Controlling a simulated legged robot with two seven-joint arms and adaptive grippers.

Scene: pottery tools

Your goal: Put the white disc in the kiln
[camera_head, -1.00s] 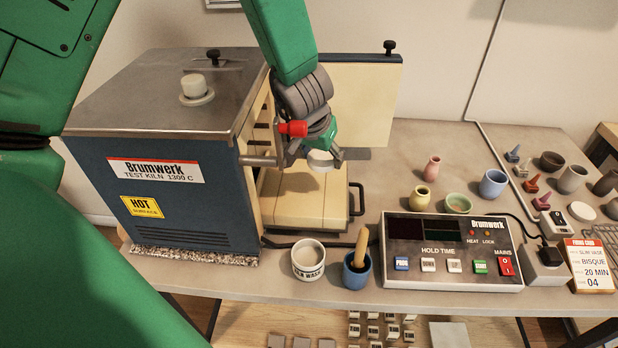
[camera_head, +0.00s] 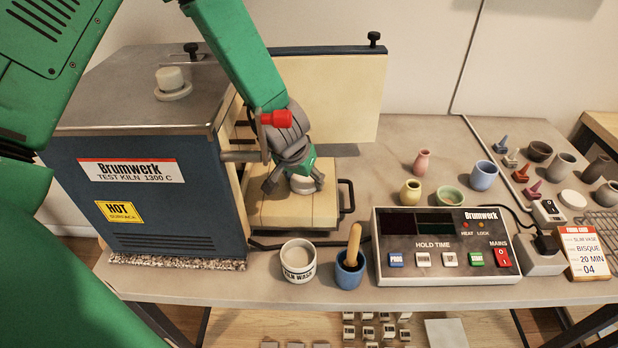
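The kiln (camera_head: 150,215) stands at the left, blue with a grey top. Its opening faces right, and its cream door (camera_head: 345,92) is swung open at the back. A cream slab (camera_head: 318,212) with a dark handle sits out in front of the opening. A white disc (camera_head: 573,199) lies flat on the table at the far right. My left gripper (camera_head: 296,187) points down over the slab, with a small pale rounded piece (camera_head: 305,185) between its fingers; the fingers partly hide it. Whether the piece touches the slab is unclear. My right gripper is out of view.
A control box (camera_head: 445,245), a white cup (camera_head: 299,262) and a blue cup (camera_head: 349,272) with a wooden handle stand along the front. Small pots, including a blue one (camera_head: 483,175), stand to the right. A white knob (camera_head: 171,80) sits on the kiln top.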

